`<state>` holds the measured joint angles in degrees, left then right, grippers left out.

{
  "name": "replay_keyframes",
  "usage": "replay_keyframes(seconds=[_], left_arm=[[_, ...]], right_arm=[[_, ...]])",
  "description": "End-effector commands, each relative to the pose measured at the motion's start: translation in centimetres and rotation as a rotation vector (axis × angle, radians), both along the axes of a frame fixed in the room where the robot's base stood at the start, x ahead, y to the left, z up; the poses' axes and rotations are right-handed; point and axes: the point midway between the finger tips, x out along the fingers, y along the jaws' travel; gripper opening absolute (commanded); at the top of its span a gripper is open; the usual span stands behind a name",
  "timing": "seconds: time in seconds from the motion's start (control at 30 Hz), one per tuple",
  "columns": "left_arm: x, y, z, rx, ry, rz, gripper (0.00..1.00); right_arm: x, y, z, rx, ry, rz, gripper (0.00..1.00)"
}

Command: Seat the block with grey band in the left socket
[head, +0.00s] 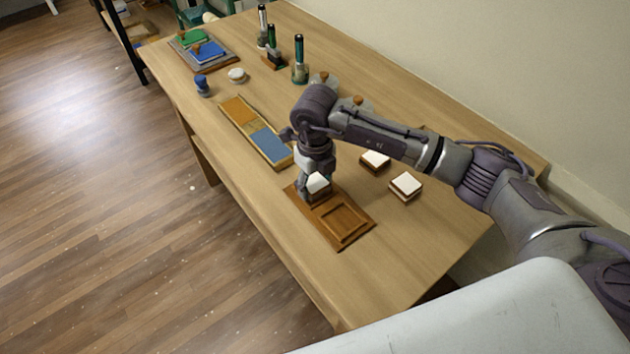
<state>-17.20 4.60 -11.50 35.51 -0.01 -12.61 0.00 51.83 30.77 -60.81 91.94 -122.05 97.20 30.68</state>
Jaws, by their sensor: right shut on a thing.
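My right gripper (308,188) points down over the left part of a brown wooden board (357,233) and is shut on a white-topped block (318,183). The fingers partly cover this block, and its band is too small to read, so I cannot tell for sure that it is grey. The block is at the left socket, which is hidden under it and the gripper. I cannot tell whether it is fully down in it. The right socket (341,221) is empty. My left gripper is not in view.
Two more white-topped blocks with brown sides, one nearer the back (375,160) and one further right (405,187), stand right of the board. A tray with orange and blue panels (280,161) lies to its left. The front right tabletop is clear.

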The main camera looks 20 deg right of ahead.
Motion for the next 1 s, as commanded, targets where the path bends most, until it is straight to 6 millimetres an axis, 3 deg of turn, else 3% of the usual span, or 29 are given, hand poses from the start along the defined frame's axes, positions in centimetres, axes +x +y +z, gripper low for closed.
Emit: replay_keyframes(seconds=[0.77, 0.8, 0.93, 1.0], left_arm=[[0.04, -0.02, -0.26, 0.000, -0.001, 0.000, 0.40], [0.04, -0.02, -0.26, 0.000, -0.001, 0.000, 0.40], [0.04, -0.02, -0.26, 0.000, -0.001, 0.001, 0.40], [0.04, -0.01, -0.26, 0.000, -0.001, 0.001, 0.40]], right_arm=[[0.00, -0.01, -0.22, 0.000, 0.000, 0.000, 0.23], [0.00, -0.01, -0.22, 0.000, 0.000, 0.000, 0.61], [0.00, -0.01, -0.22, 0.000, 0.000, 0.000, 0.82], [0.00, -0.01, -0.23, 0.000, 0.000, 0.000, 0.87]])
